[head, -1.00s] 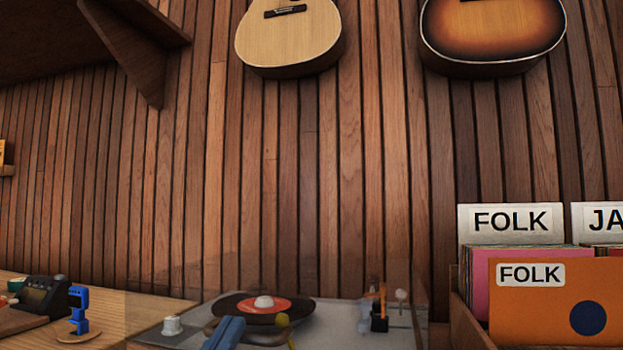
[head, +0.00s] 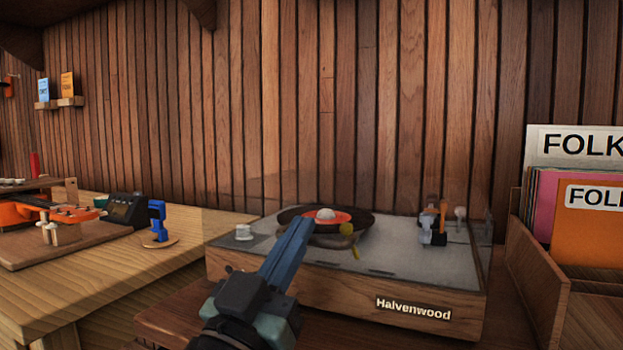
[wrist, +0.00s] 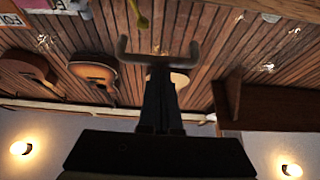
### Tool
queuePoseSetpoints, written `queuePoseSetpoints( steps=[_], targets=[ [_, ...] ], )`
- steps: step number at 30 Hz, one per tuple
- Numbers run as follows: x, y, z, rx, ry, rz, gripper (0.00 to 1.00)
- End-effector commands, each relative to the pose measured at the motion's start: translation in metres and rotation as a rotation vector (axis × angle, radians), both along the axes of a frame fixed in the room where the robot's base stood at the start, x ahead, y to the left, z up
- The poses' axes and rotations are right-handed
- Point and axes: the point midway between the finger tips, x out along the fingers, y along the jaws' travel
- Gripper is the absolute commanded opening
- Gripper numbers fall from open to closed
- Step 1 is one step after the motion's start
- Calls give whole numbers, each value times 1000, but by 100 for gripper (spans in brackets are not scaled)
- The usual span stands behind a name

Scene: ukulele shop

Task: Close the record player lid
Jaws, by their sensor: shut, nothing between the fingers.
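The record player (head: 430,272), a wooden box with a grey top and a "Halvenwood" plate, stands ahead of me. A black record (head: 290,213) with an orange label lies on it. Its clear lid shows only as faint edges above the deck; I cannot tell its angle. My gripper (head: 303,222), with blue fingers, is shut and empty, reaching up over the front of the player.
A crate (head: 535,272) of records stands close on the right. On the left, a wooden bench (head: 90,290) holds a blue clamp-like item (head: 157,222) and a dark device (head: 127,212). A slatted wall (head: 340,100) rises behind the player.

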Motion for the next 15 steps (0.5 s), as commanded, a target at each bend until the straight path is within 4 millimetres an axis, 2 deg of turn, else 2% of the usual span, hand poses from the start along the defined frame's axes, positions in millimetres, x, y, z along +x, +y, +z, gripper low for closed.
queuePoseSetpoints(
  steps=[1,2,6,15],
  targets=[
    [0,-2,22,0,-12,2,0],
    [0,-3,30,-1,-17,4,0],
    [-17,6,1,-5,-14,7,0],
    [-52,19,-39,-5,-21,7,0]
  ],
)
